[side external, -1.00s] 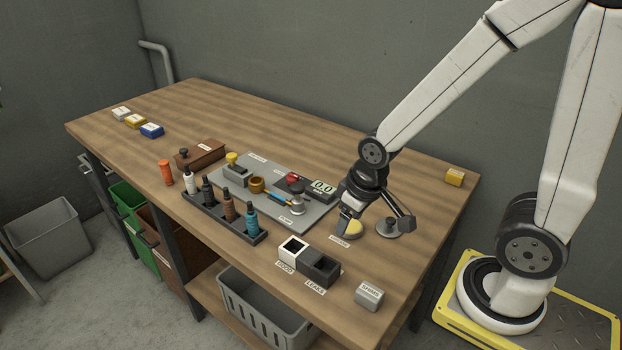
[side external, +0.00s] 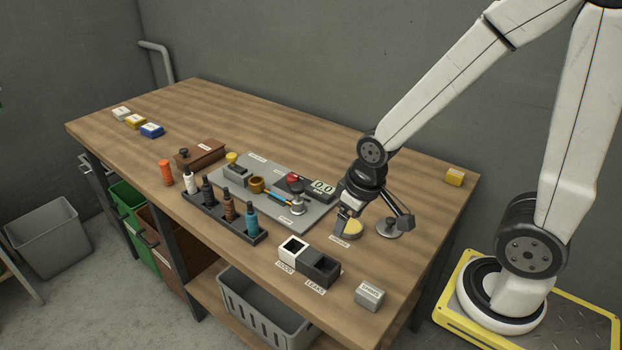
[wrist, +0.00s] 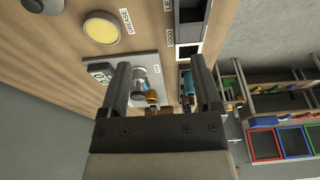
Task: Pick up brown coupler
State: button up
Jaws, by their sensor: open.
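The brown coupler (side external: 228,208) stands upright in a dark rack (side external: 205,213), between a black piece and a teal one (side external: 251,222). In the wrist view the teal piece (wrist: 187,82) shows close by the right finger, with a small brown part below it that I cannot identify surely. My gripper (side external: 343,226) is high to the right of the rack, beside the yellow-topped grease pot (side external: 353,229). In the wrist view my gripper (wrist: 160,72) is open, with nothing held between its two dark fingers.
A grey mat (side external: 315,222) with a gauge (side external: 323,187) and brass ring (side external: 257,184) lies behind the rack. White (side external: 293,249) and dark (side external: 320,266) square bins stand in front of my gripper. A grey shims block (side external: 369,296) is near the front edge.

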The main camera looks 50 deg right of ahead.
jog(key=w+a+r+n+y, duration=0.15)
jog(key=w+n, duration=0.55)
jog(key=w, duration=1.1)
jog(key=n+g+y, duration=0.1)
jog(key=n+y, duration=0.1)
jog(key=n, duration=0.5)
send_over(227, 198)
jog(key=d, duration=0.2)
jog(key=shift+s+d+f+h, duration=0.15)
jog(key=shift+d+f+h, duration=0.1)
jog(key=shift+f, duration=0.3)
jog(key=shift+f, duration=0.15)
jog(key=shift+x, duration=1.2)
jog(key=shift+a+f, duration=0.1)
jog(key=shift+x, duration=2.45)
grip_shut()
